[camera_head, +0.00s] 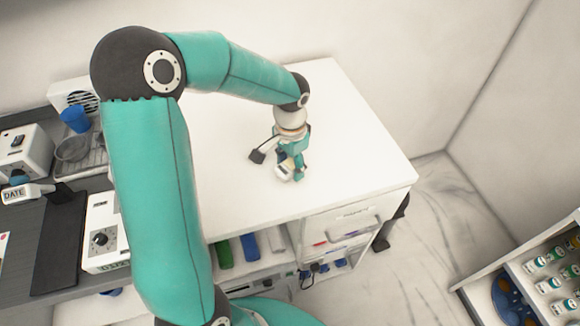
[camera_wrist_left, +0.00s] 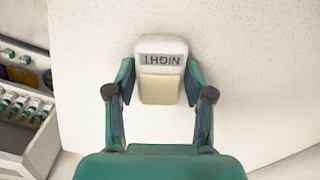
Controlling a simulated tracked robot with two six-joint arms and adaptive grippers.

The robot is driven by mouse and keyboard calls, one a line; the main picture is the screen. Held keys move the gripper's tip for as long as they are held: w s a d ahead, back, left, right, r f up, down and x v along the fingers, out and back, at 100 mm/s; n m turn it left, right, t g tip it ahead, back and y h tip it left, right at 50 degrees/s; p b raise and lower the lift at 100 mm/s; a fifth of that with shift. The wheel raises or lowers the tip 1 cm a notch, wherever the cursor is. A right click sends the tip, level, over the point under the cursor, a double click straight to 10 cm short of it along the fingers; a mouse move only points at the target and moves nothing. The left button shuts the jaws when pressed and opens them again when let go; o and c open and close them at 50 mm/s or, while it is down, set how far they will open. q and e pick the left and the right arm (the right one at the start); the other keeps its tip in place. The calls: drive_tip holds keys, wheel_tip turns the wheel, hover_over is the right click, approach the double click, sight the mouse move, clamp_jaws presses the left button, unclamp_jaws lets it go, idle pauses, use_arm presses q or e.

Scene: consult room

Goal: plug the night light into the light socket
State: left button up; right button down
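The night light (camera_head: 284,171) is a small white block with a cream-coloured panel, at the white table top in the head view. In the left wrist view the night light (camera_wrist_left: 161,68) shows its NIGHT label upside down. My left gripper (camera_head: 290,160) points down at it, and its fingers (camera_wrist_left: 158,82) press on both sides of the light. I cannot tell whether the light touches the table. I cannot make out a light socket in either view. My right gripper is not in view.
The white table top (camera_head: 350,140) is clear around the gripper. At left are a white box with a dial (camera_head: 103,238), a DATE-labelled item (camera_head: 27,192), a blue cup (camera_head: 75,119) and a grey bowl (camera_head: 73,149). A rack with small bottles (camera_head: 540,275) stands lower right.

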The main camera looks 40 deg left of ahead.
sight(290, 165)
use_arm(q)
drive_tip(key=c, duration=0.5)
drive_tip(key=shift+r, duration=0.15)
drive_tip(key=shift+c, duration=0.2)
wheel_tip(290, 165, up, 20)
idle(0.5)
